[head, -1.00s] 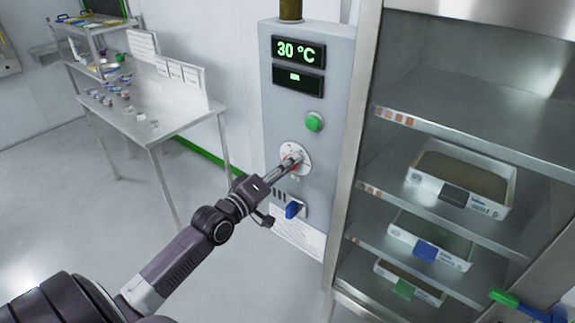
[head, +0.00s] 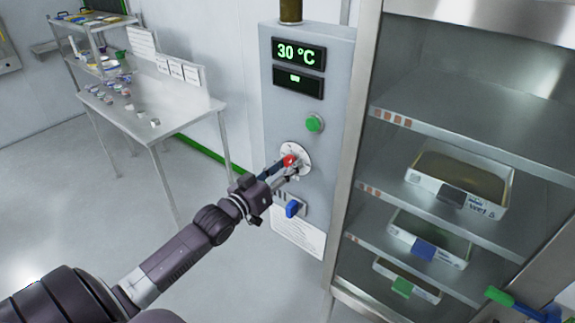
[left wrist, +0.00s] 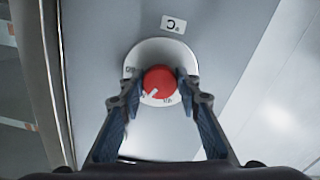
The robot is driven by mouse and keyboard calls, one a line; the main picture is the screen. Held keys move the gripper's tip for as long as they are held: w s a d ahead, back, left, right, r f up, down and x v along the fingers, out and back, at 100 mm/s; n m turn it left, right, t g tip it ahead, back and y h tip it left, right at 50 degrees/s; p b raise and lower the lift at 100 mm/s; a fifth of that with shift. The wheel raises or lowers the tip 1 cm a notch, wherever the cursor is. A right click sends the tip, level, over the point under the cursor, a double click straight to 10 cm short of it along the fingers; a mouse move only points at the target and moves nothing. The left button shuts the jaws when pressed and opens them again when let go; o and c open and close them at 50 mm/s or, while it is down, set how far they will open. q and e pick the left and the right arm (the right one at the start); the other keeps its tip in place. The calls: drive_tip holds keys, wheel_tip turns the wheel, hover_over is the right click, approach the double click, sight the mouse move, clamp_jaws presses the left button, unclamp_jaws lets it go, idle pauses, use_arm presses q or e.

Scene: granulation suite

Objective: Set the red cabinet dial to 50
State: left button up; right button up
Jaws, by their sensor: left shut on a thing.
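The red dial (head: 290,160) sits on a round white plate (head: 303,151) on the grey control cabinet (head: 340,120). In the left wrist view the red dial (left wrist: 160,82) has a white pointer mark toward its lower left. Scale marks on the plate are mostly too small to read. The cabinet's upper display (head: 299,53) reads 30 °C in green. My left gripper (head: 286,168) is at the dial, and in the left wrist view its two fingertips (left wrist: 160,92) lie on either side of it, shut on it. My right gripper is not in view.
A green button (head: 314,123) is above the dial and a blue switch (head: 292,209) below it. An open shelved cabinet (head: 440,125) with several trays stands close on the right. A steel table (head: 185,118) with small items stands at left. The floor at left is clear.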

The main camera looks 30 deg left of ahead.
use_arm(q)
drive_tip(key=shift+f, duration=0.1)
idle(0.4)
drive_tip(key=o, duration=1.2)
drive_tip(key=shift+c, duration=0.2)
drive_tip(key=shift+s, duration=0.1)
drive_tip(key=s+a, duration=0.1)
drive_tip(key=s, duration=1)
drive_tip(key=shift+s, duration=0.4)
